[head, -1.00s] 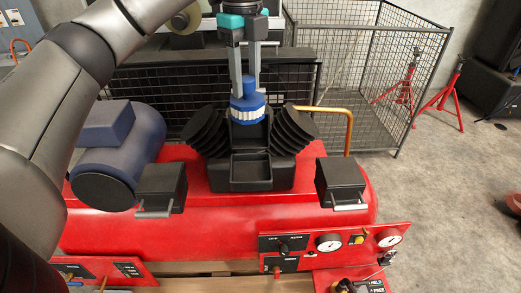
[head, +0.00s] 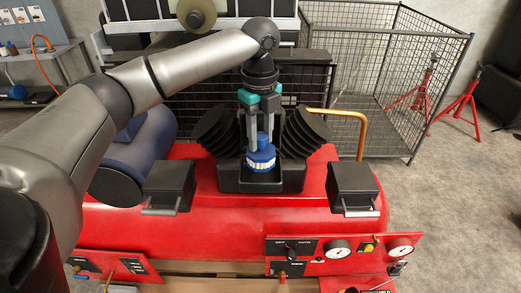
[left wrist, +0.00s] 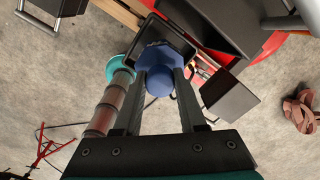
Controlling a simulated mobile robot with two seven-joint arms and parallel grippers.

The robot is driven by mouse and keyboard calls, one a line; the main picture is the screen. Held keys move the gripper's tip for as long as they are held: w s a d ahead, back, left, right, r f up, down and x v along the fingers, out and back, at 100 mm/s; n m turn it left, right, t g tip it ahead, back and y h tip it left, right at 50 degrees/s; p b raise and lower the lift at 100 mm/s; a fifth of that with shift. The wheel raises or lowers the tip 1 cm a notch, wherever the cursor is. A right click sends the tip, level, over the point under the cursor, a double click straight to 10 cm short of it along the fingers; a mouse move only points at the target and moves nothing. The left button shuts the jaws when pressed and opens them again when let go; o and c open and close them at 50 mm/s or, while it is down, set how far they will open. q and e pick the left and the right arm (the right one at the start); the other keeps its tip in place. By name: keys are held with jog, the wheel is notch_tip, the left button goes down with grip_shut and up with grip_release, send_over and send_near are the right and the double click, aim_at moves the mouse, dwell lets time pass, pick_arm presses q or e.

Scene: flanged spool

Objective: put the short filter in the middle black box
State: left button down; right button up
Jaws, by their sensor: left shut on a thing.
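The short filter (head: 261,160) is blue with a white pleated band and a blue knob on top. My left gripper (head: 262,136) comes down from above and is shut on the knob; the filter hangs upright. It is at the opening of the middle black box (head: 262,187), within its rim as seen from the head. I cannot tell whether it touches the box floor. The left wrist view shows the filter's blue top (left wrist: 157,58) between the fingers, with the box's dark rim (left wrist: 143,25) around its far side. My right gripper is not in view.
Two other black boxes, left (head: 168,186) and right (head: 353,187), stand on the red tank (head: 225,222). Black ribbed stacks flank the middle box. An orange pipe (head: 345,113) rises at right. A teal-ended cylinder (left wrist: 108,100) shows beside the fingers in the wrist view.

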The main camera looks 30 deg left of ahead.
aim_at(261, 150)
pick_arm(q)
jog(key=shift+f, duration=2.15)
jog(key=shift+c, duration=2.4)
grip_release()
jog(key=shift+f, duration=0.15)
notch_tip(261, 150, up, 12)
jog(key=shift+r, duration=0.2)
